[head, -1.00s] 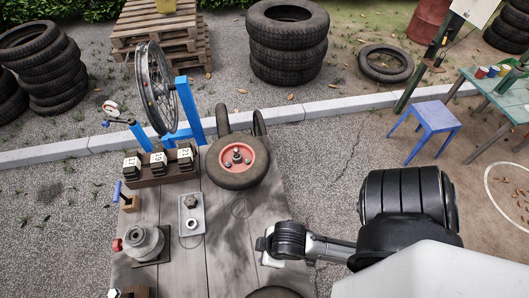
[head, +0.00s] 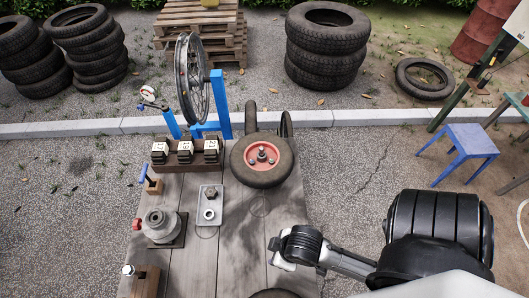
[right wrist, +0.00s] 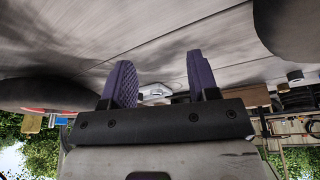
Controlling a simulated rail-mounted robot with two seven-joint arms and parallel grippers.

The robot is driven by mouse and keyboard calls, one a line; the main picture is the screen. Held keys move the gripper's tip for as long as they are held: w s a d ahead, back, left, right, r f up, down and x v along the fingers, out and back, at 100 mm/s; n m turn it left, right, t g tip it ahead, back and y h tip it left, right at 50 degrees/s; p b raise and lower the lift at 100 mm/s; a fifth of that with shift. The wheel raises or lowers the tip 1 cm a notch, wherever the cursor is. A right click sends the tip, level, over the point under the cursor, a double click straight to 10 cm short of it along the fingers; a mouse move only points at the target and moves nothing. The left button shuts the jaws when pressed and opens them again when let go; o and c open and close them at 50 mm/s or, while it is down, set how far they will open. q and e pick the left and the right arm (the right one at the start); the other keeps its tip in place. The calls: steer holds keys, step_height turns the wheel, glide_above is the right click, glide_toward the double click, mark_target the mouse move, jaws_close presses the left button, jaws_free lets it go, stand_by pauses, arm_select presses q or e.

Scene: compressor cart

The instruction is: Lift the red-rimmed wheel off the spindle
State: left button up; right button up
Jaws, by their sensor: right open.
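The red-rimmed wheel (head: 249,172) lies face up at the cart's far right corner, with a black tyre around a red rim. A metal spindle end (head: 262,154) shows at its hub, with small studs around it. My right gripper (right wrist: 159,65) is open and empty, with two purple ribbed fingers apart over the cart top. In the head view my right wrist hangs near the cart's right edge, on the near side of the wheel and apart from it. In the right wrist view, part of the wheel (right wrist: 45,88) shows at left. My left gripper is out of view.
A wire-spoked wheel (head: 181,80) stands in a blue stand (head: 221,104) behind numbered blocks (head: 186,153). A grey plate with nuts (head: 208,205) and a round grey fitting (head: 161,225) sit on the cart. Another dark tyre (head: 274,294) shows at the near edge. Bare planks lie between.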

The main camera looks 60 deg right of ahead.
steer(key=o, duration=0.3)
steer(key=w+r+t+p, duration=0.1)
steer(key=w+r, duration=0.1)
steer(key=w, duration=0.1)
steer(key=w+d+r+p, duration=0.1)
steer(key=w+r, duration=0.1)
steer(key=r, duration=0.1)
steer(key=w+d+r+t+p, duration=0.1)
steer(key=w+r, duration=0.2)
steer(key=shift+w+r+n+t+h, duration=0.2)
steer(key=shift+w+n+t+h, duration=0.1)
steer(key=shift+n, duration=0.1)
steer(key=w+d+r+n+t+h+p, duration=0.1)
steer(key=w+d+r+n+h+p, duration=0.2)
steer(key=w+r, duration=0.4)
steer(key=w+d+r+n+t+p, duration=0.25)
steer(key=w+d+r, duration=0.25)
steer(key=w+r, duration=0.25)
steer(key=m+g+y+p, duration=0.3)
steer(key=m+g, duration=0.7)
steer(key=m, duration=0.4)
glide_above(281, 144)
step_height(281, 144, down, 12)
steer(key=shift+s+d+f, duration=0.1)
steer(key=shift+f, duration=0.4)
step_height(281, 144, down, 11)
steer(key=shift+f+b, duration=0.2)
steer(key=shift+b, duration=0.55)
steer(key=shift+f, duration=0.75)
